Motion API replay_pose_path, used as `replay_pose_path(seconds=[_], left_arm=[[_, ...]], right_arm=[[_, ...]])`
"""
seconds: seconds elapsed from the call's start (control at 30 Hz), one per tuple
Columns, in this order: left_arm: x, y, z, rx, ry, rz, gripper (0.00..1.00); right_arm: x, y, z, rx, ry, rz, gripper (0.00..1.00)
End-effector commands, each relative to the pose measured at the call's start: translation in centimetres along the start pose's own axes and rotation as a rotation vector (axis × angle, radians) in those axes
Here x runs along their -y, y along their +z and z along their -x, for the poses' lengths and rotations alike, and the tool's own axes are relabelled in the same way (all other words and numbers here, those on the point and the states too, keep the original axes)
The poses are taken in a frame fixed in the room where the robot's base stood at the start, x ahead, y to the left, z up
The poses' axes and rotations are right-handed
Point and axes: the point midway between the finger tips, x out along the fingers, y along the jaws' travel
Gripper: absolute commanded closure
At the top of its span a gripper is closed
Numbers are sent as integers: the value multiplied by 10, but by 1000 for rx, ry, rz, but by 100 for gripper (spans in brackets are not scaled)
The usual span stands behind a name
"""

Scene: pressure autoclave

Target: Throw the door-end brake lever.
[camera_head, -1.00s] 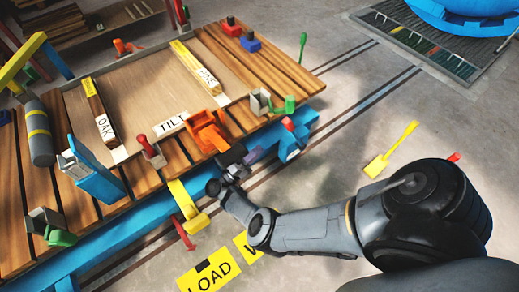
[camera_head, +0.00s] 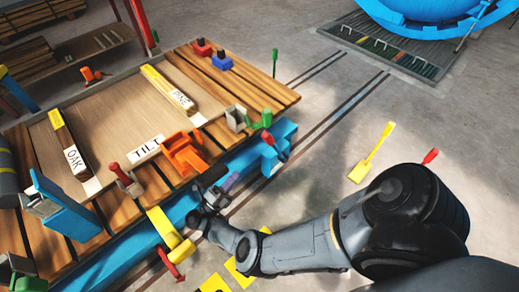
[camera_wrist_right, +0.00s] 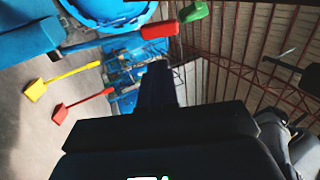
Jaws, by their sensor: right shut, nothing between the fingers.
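A red-handled lever (camera_head: 268,139) stands at a blue block on the cart's side rail, at the end nearer the big blue vessel; I take it as the door-end brake lever. My right gripper (camera_head: 230,182) is beside the blue rail, left of and below this lever in the head view, apart from it. It is shut and empty. In the right wrist view, a red handle (camera_wrist_right: 159,30) shows beyond the dark fingers (camera_wrist_right: 157,85). A second red lever (camera_head: 170,262) hangs under a yellow bracket (camera_head: 170,232) at the cart's nearer end. My left gripper is not in view.
The plank-topped cart (camera_head: 265,88) carries OAK and PINE strips, a TILT label and an orange bracket (camera_head: 183,153) close to my gripper. A green handle (camera_head: 267,118) stands near the red lever. A yellow shovel (camera_head: 370,155) lies on open floor to the right.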

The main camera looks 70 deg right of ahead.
Motion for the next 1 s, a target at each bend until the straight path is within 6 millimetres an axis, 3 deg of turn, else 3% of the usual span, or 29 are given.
replay_pose_path(seconds=[0.27,0.7,1.0], left_arm=[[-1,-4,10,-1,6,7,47],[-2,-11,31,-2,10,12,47],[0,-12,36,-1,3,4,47]], right_arm=[[2,-1,-23,-3,-1,0,100],[2,0,-101,-2,-1,1,100],[0,0,-134,-1,0,1,100]])
